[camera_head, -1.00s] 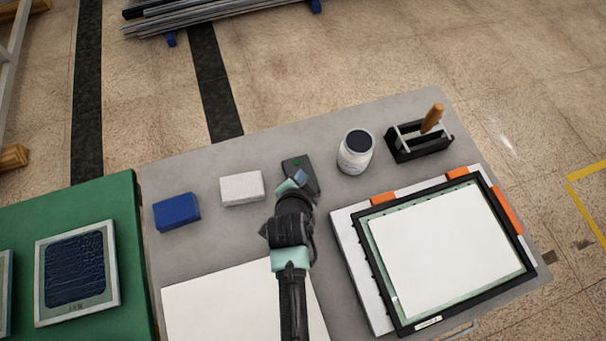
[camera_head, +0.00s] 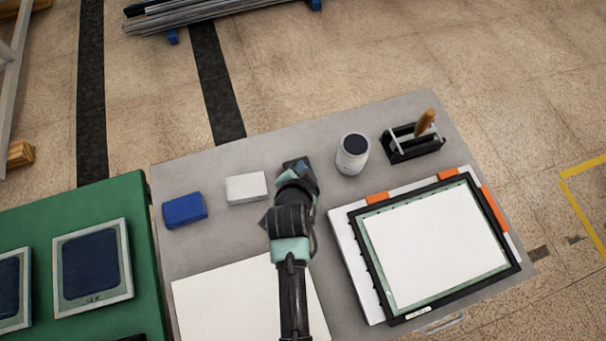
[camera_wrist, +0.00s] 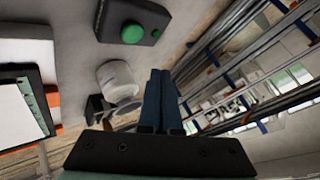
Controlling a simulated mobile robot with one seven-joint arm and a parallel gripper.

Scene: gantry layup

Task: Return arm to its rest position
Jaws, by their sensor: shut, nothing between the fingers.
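My arm reaches up from the bottom edge over the grey table (camera_head: 235,240) in the head view. Its wrist end stands in front of the dark control box (camera_head: 298,163) and hides most of it. The fingers are hard to make out in the head view. In the wrist view my gripper (camera_wrist: 160,75) has its two fingers together, with nothing between them. The box with its green buttons (camera_wrist: 133,34) shows at the top there, apart from the fingertips.
A blue block (camera_head: 185,210), white block (camera_head: 246,188), white jar (camera_head: 352,154) and black holder with an orange-handled tool (camera_head: 426,122) stand along the back. A black-framed screen (camera_head: 386,280) lies right; a white sheet (camera_head: 225,300) lies front. A green table (camera_head: 135,195) adjoins left.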

